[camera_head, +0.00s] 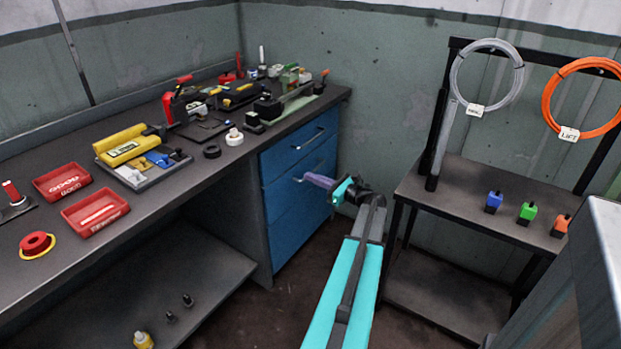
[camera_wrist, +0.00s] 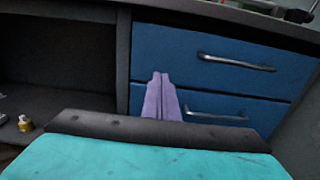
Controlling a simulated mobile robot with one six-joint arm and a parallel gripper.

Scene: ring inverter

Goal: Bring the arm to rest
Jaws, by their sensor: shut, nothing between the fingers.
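My arm reaches away from me in the head view, low in the gap between the workbench and the metal stand. My gripper (camera_head: 302,180) has purple fingers and points left, in front of the blue drawers (camera_head: 290,178). In the wrist view the two purple fingers of my gripper (camera_wrist: 161,76) lie side by side, shut and empty. Behind them are the blue drawer fronts (camera_wrist: 170,55) with metal handles. I cannot tell whether the fingertips touch the drawer front.
The workbench (camera_head: 45,262) on the left carries red trays (camera_head: 95,212), a yellow device (camera_head: 124,147) and other tools. The stand (camera_head: 465,190) on the right holds grey (camera_head: 455,80) and orange cable coils (camera_head: 550,118) and small coloured blocks. Dark floor shows below the drawers.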

